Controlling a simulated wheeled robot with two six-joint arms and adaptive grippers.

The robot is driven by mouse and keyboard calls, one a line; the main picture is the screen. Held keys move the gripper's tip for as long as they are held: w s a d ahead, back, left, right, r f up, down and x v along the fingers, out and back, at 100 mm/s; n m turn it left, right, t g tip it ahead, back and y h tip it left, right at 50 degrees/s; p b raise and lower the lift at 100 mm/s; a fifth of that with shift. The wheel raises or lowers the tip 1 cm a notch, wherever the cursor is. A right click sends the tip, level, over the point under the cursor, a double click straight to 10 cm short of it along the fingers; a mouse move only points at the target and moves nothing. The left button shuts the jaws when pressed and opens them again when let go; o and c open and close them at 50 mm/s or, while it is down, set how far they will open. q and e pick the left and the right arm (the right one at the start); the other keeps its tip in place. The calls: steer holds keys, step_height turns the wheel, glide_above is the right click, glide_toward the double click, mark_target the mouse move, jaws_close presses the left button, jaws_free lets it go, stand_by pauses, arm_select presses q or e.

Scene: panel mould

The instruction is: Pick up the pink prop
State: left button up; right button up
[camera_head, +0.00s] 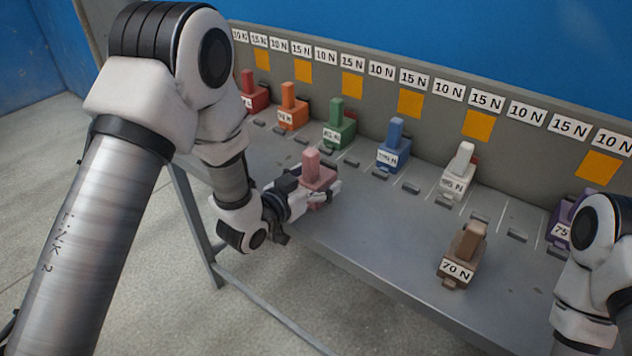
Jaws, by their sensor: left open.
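The pink prop (313,168) is a block with an upright post, standing near the front left edge of the grey table. My left gripper (318,193) reaches in from the left, low at the table, right at the pink prop. Its fingers lie around or beside the prop's base; I cannot tell which, nor whether they touch. The front of the prop's base is partly hidden by the gripper. My right arm (590,280) shows at the lower right edge; its gripper is out of the picture.
The table (350,235) carries a back row of props: red (252,95), orange (291,110), green (338,125), blue (394,150), white (459,175) and purple (562,218). A brown prop (464,250) stands at the front right. The table is clear between pink and brown.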

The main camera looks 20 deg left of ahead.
arm_select(q)
steer(key=c, duration=1.6)
steer(key=shift+o, duration=0.2)
